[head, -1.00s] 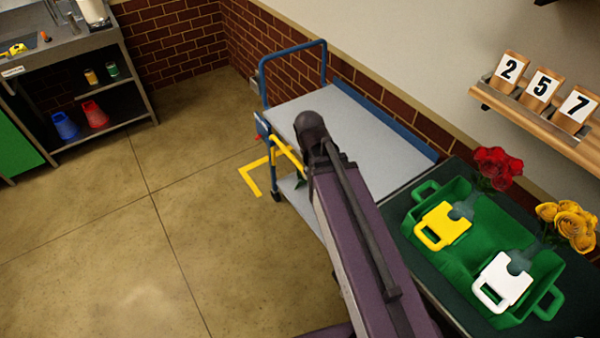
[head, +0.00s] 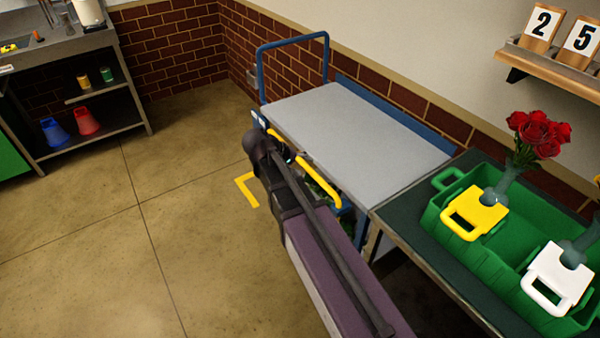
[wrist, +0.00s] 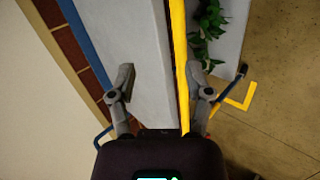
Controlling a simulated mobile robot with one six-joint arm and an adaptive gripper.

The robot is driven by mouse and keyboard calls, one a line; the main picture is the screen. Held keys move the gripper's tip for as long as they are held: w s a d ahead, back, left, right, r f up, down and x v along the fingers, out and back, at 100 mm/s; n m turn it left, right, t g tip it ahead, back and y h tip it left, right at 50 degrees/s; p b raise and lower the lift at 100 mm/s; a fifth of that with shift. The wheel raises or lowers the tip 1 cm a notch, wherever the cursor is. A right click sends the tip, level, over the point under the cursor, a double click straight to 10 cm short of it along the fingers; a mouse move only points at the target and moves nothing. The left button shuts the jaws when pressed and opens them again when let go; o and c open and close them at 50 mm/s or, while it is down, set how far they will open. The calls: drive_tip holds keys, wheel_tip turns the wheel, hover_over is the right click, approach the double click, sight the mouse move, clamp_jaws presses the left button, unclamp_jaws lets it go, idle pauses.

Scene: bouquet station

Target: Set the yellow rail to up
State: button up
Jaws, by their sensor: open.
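The yellow rail (head: 320,181) runs along the front long side of the blue-framed cart (head: 355,125), close to the edge of its grey top. My arm hides part of it in the head view. In the wrist view the yellow rail (wrist: 179,60) passes lengthwise between the fingers of my gripper (wrist: 163,80), nearer the right finger. My gripper is open, with the grey top's edge also showing between its fingers. I cannot tell whether a finger touches the rail.
Green leaves (wrist: 207,30) show below the rail. A dark table at the right holds a green crate (head: 480,265) with flower vases. A wooden ledge (head: 555,62) with number cards is on the wall. Open floor (head: 150,270) lies left, with a yellow corner mark (head: 246,190).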

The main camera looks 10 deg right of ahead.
sight(298, 161)
drive_tip(key=w+a+f+n+t+h+b, duration=0.2)
drive_tip(key=w+a+f+t+h+b, duration=0.2)
drive_tip(key=w+a+f+b, duration=0.5)
drive_tip(key=a+h+b, duration=0.1)
drive_tip(key=b, duration=0.7)
drive_tip(key=shift+a+h, duration=0.2)
drive_tip(key=shift+h, duration=0.2)
drive_tip(key=b+x, duration=0.2)
drive_tip(key=x, duration=1.2)
drive_tip(key=shift+a, duration=0.1)
clamp_jaws()
